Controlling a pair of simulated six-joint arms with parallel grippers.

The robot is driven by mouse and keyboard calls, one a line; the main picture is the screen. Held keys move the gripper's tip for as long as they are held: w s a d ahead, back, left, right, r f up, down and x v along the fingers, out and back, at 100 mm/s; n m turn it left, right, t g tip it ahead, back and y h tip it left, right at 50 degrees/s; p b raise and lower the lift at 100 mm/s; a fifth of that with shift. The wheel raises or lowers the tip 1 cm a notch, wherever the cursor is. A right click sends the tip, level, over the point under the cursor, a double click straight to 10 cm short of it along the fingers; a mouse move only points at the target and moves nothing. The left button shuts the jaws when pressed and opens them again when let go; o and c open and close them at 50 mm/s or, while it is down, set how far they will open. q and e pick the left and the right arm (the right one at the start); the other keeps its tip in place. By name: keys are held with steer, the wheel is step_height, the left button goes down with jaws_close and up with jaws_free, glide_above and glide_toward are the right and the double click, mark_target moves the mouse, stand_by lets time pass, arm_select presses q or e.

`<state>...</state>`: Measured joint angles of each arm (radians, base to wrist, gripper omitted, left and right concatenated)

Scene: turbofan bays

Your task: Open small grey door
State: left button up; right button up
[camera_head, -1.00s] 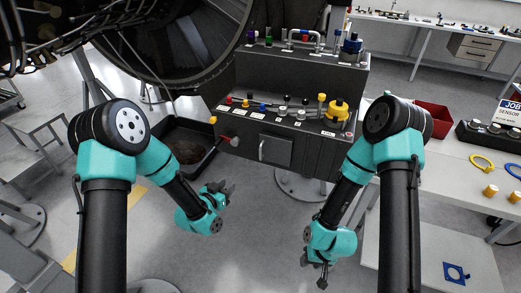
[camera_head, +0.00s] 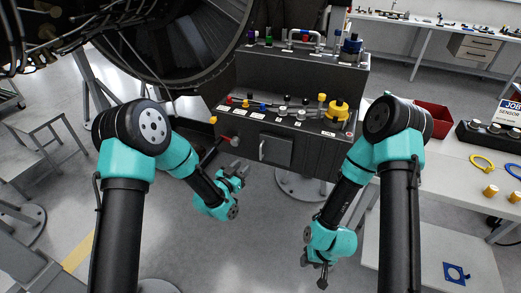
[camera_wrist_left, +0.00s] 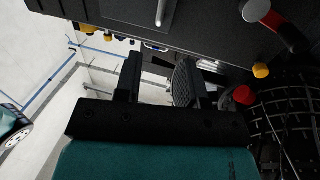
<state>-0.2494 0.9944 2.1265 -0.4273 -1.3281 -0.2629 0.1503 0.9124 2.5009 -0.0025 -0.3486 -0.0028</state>
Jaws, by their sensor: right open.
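The small grey door (camera_head: 275,149) is a shut panel in the lower front face of the dark console, with an upright silver handle (camera_head: 262,150) near its left edge. In the left wrist view the door (camera_wrist_left: 115,8) is cut off by the top edge, with its handle (camera_wrist_left: 160,12) showing. My left gripper (camera_head: 239,169) is below and left of the door, apart from the handle. In the left wrist view its two fingers (camera_wrist_left: 158,82) are spread with nothing between them. My right gripper (camera_head: 322,279) hangs low, right of the door, open and empty.
The console (camera_head: 315,157) carries several coloured knobs and a yellow cap (camera_head: 337,110). A red lever (camera_head: 228,139) sticks out left of the door. The engine ring (camera_head: 160,85) is at upper left, and a work table (camera_head: 470,155) is at right.

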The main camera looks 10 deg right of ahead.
mark_target(260, 150)
arm_select(q)
steer(key=x, duration=1.3)
steer(key=shift+s, duration=0.1)
jaws_close()
